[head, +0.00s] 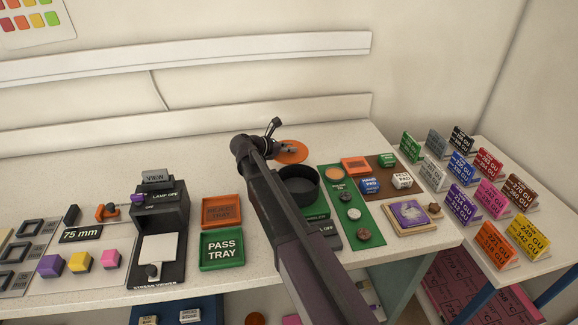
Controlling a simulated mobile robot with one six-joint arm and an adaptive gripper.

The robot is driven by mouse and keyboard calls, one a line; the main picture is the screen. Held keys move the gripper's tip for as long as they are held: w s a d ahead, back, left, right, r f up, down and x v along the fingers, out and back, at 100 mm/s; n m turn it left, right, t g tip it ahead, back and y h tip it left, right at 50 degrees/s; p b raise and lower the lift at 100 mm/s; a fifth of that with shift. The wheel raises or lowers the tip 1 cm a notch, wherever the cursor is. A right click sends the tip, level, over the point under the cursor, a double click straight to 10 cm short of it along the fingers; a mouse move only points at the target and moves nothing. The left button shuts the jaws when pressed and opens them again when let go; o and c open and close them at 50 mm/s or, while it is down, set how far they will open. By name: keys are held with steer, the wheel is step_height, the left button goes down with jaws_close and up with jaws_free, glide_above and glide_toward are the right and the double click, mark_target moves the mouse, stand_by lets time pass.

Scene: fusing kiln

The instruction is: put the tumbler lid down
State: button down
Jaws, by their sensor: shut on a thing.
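The tumbler lid (295,156) appears to be the round orange disc near the back of the white bench, behind the tumbler. My gripper (285,148) is over its upper left part and is shut on it, at a small grey piece near its middle. I cannot tell whether the lid touches the bench or hangs just above it. The black round tumbler (313,190) stands open on the bench in front of the lid. My arm crosses in front of the tumbler's left side and hides part of it.
A green pass tray (222,263) and an orange tray (241,213) lie left of my arm. A green mat (372,254) with small discs and a brown mat with blocks are on the right. Coloured label cards stand on a side table (551,255). Bench behind the trays is clear.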

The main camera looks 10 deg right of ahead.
steer(key=shift+f+b, duration=0.4)
steer(key=shift+f, duration=0.35)
steer(key=shift+f+b, duration=1.9)
steer(key=c, duration=0.6)
jaws_free()
steer(key=shift+o, duration=0.2)
steer(key=shift+r, duration=0.1)
steer(key=shift+s+a+r, duration=0.1)
steer(key=shift+a, duration=0.1)
steer(key=p+v, duration=0.4)
steer(key=v, duration=0.7)
steer(key=shift+a+r+p, duration=0.15)
steer(key=shift+a+p, duration=0.1)
steer(key=shift+p, duration=0.1)
